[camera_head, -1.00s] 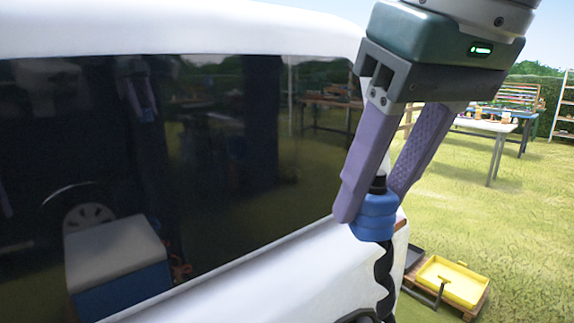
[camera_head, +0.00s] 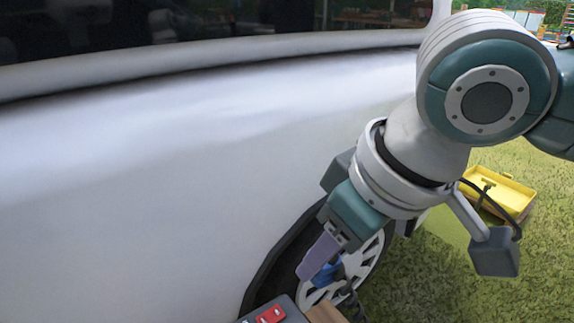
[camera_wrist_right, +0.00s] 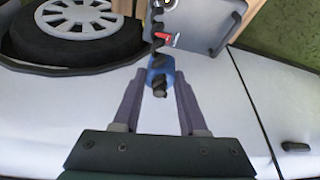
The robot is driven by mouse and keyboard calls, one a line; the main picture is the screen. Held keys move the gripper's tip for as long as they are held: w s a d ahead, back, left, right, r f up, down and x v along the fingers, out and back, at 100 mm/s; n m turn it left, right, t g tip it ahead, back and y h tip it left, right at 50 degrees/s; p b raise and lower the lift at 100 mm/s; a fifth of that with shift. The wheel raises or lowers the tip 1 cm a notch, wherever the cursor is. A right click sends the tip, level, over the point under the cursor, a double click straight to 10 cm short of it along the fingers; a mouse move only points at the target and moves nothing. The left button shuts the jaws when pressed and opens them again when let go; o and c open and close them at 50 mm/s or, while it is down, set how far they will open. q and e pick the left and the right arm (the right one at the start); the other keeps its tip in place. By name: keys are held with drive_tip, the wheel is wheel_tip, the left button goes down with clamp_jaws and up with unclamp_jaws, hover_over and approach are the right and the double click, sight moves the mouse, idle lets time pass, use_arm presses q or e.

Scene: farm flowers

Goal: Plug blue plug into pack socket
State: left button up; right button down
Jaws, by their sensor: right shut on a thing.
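The blue plug (camera_head: 327,272) is between the purple fingers of my right gripper (camera_head: 324,266), low beside the van's wheel. In the right wrist view the blue plug (camera_wrist_right: 160,75) sits between both fingertips, with its black coiled cable (camera_wrist_right: 158,22) running up the picture. The right gripper is shut on it. A dark grey pack (camera_head: 289,308) with red switches is cut off by the bottom edge, below and left of the plug. The wrist view shows a grey box (camera_wrist_right: 205,25), probably the pack, beyond the plug and apart from it. The socket cannot be clearly made out. My left gripper is not in view.
The white van's side (camera_head: 130,190) fills the left, close to my right arm. Its wheel (camera_head: 345,270) is behind the gripper. A wooden surface (camera_head: 325,312) lies beside the pack. A yellow tray (camera_head: 505,190) is on the grass at right.

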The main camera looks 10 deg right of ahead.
use_arm(q)
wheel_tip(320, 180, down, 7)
drive_tip(key=b, duration=0.5)
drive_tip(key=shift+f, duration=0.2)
use_arm(e)
wheel_tip(320, 180, down, 13)
drive_tip(key=s+n, duration=0.1)
drive_tip(key=shift+a+n, duration=0.3)
drive_tip(key=shift+n, duration=0.1)
use_arm(q)
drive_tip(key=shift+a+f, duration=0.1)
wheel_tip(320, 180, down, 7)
drive_tip(key=b, duration=0.7)
use_arm(e)
wheel_tip(320, 180, down, 6)
drive_tip(key=shift+s+r, duration=0.1)
drive_tip(key=shift+r, duration=0.1)
drive_tip(key=shift+r, duration=0.1)
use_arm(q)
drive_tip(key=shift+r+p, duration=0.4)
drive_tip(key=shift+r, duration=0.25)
